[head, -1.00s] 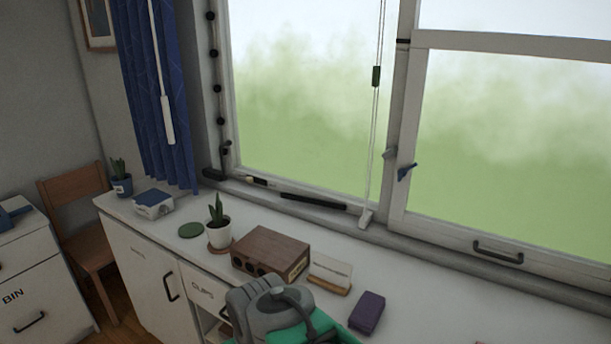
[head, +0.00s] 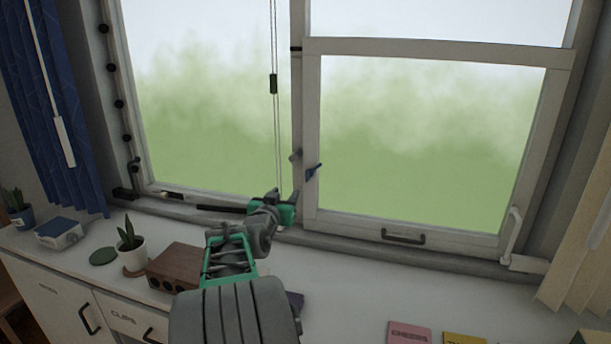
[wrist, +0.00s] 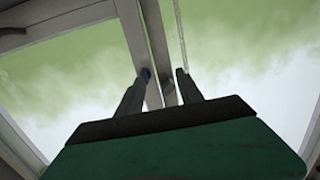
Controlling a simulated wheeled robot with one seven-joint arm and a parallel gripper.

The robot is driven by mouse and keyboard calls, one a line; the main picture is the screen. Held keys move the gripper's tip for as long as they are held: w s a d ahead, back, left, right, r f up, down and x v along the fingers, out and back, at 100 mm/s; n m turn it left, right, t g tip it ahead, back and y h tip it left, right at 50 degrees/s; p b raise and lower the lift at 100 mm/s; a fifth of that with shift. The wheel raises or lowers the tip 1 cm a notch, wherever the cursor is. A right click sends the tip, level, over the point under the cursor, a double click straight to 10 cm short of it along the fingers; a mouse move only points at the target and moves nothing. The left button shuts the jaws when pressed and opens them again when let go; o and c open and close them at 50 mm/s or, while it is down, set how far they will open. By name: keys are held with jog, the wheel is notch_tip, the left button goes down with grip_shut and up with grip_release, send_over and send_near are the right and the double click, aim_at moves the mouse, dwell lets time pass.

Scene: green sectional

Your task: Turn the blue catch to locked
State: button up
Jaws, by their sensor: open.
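The blue catch (head: 313,172) sits on the left upright of the right window sash, tilted with its upper end to the right. A grey fitting (head: 295,155) is on the post just left of it. My gripper (head: 302,193) is raised in front of the window post, below the catch in the head view. In the wrist view my gripper (wrist: 164,80) has two dark fingers apart with the window post between them. A small blue bit, likely the catch (wrist: 146,73), shows at the left fingertip. I cannot tell whether they touch.
A blind cord (head: 273,84) hangs left of the post. The sash has a dark pull handle (head: 403,237) at its bottom. On the counter are a brown box (head: 175,268), a potted plant (head: 130,248) and a pink card (head: 409,333). The counter right of my arm is mostly clear.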

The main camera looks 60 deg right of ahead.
aim_at(306, 176)
jog(key=shift+m+g+h, duration=0.4)
jog(key=shift+g+h, duration=0.1)
jog(key=shift+h, duration=0.1)
jog(key=d, duration=0.3)
jog(key=s+d+r+p, duration=0.1)
jog(key=d, duration=0.2)
jog(key=s+d+p, duration=0.1)
jog(key=d, duration=0.2)
jog(key=shift+r, duration=0.3)
jog(key=shift+w+d+f, duration=0.1)
jog(key=shift+w+d, duration=0.05)
jog(key=shift+d, duration=0.45)
jog(key=shift+c, duration=0.3)
jog(key=shift+a, duration=0.1)
grip_shut()
